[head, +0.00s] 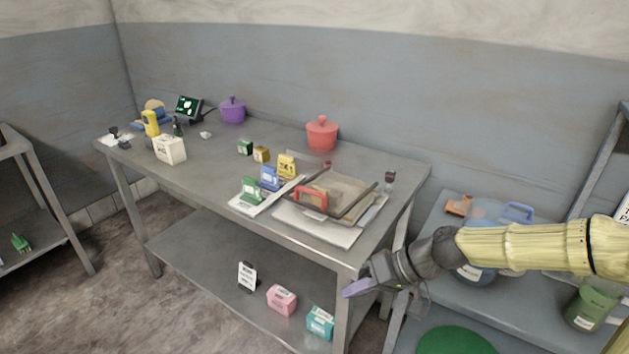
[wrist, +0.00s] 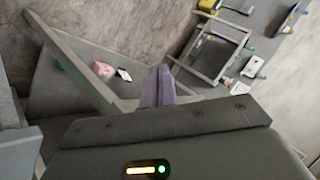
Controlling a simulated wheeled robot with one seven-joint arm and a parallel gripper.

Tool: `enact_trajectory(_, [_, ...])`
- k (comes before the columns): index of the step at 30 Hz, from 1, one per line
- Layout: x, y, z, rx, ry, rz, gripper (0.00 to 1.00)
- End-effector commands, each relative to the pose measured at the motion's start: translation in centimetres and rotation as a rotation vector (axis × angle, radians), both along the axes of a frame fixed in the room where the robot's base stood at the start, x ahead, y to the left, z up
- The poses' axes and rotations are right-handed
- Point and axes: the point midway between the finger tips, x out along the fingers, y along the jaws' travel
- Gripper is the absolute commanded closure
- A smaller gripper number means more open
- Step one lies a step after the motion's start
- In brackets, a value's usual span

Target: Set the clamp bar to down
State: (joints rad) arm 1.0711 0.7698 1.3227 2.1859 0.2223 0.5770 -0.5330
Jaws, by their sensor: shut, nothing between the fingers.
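A flat clamp-like device (head: 340,197) with dark bars and a tan plate lies at the right end of the steel table. A red handle (head: 311,195) shows at its front left, and I take this to be part of the clamp bar. Whether the bar is raised or lowered is hard to tell. My gripper (head: 350,289) is in front of the table's right leg, below the tabletop and apart from the device. Its purple fingers are together and empty in the wrist view (wrist: 157,88). The device cannot be made out there.
The steel table (head: 215,160) also holds a red pot (head: 322,133), a purple pot (head: 232,110) and small coloured boxes. Its lower shelf (head: 205,250) carries a pink box (head: 282,299) and a teal box (head: 320,322). A bench with bottles stands at the right. Floor is open at front left.

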Motion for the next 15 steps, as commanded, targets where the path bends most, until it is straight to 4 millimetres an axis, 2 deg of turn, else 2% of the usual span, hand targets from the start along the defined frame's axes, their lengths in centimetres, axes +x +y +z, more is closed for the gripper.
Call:
enact_trajectory(8, [-2.0,0.1,-4.6,-0.185,0.095,-0.009,1.0])
enact_trajectory(15, [-4.7,-2.0,-8.3,-0.447,0.162,-0.071,1.0])
